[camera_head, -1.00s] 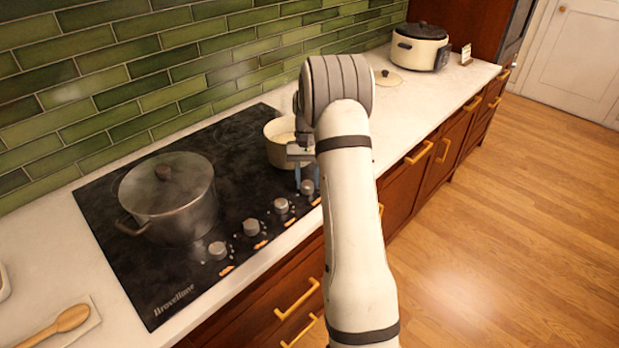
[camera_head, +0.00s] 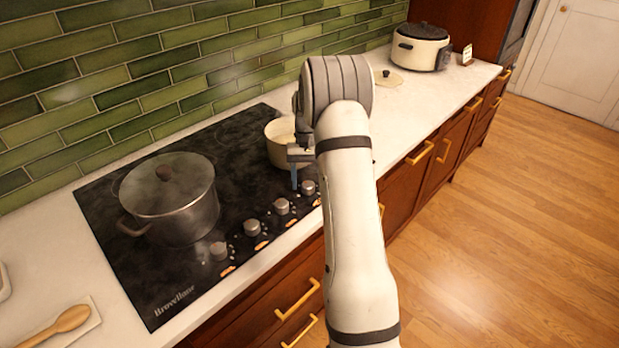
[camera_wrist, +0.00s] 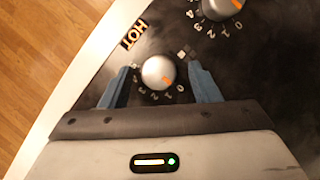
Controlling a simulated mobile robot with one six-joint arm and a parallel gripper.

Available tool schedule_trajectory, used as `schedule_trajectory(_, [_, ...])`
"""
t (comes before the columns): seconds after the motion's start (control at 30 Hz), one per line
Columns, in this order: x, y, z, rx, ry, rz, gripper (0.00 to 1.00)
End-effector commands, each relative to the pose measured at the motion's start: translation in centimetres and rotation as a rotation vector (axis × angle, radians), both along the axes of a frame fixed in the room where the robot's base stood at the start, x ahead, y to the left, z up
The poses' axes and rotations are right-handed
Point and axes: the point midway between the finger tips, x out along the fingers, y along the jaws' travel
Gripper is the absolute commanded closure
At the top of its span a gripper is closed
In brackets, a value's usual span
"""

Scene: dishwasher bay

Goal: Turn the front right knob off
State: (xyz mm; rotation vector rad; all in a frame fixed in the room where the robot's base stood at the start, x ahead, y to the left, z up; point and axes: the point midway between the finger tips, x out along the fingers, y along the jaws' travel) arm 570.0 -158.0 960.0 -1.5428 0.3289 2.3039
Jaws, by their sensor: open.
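The knob at the right end of the hob's front row (camera_head: 308,187) is a silver dial with an orange mark. In the wrist view this knob (camera_wrist: 158,72) sits between my two blue fingertips, with a gap on each side. Its orange mark points down and right, near the 0 and 1 of the printed scale. My gripper (camera_wrist: 160,85) is open around the knob. In the head view my gripper (camera_head: 296,180) is at this knob, partly hidden by my own arm. An orange HOT label (camera_wrist: 134,34) shows beside the knob.
The neighbouring knob (camera_wrist: 217,5) is close by. More knobs (camera_head: 251,227) line the black hob's (camera_head: 150,290) front edge. A large lidded pot (camera_head: 170,205) stands on the left. A cream pot (camera_head: 277,150) stands just behind my gripper. A rice cooker (camera_head: 420,50) is farther right.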

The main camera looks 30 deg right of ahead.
Motion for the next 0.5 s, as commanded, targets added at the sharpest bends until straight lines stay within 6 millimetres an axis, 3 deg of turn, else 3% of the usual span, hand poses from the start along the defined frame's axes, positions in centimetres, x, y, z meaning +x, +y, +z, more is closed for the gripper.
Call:
schedule_trajectory(0.17, [0.3,-0.2,0.7,-0.001,-0.002,0.000,0.44])
schedule_trajectory(0.5, [2.4,-1.0,5.7,-0.001,-0.003,0.000,0.44])
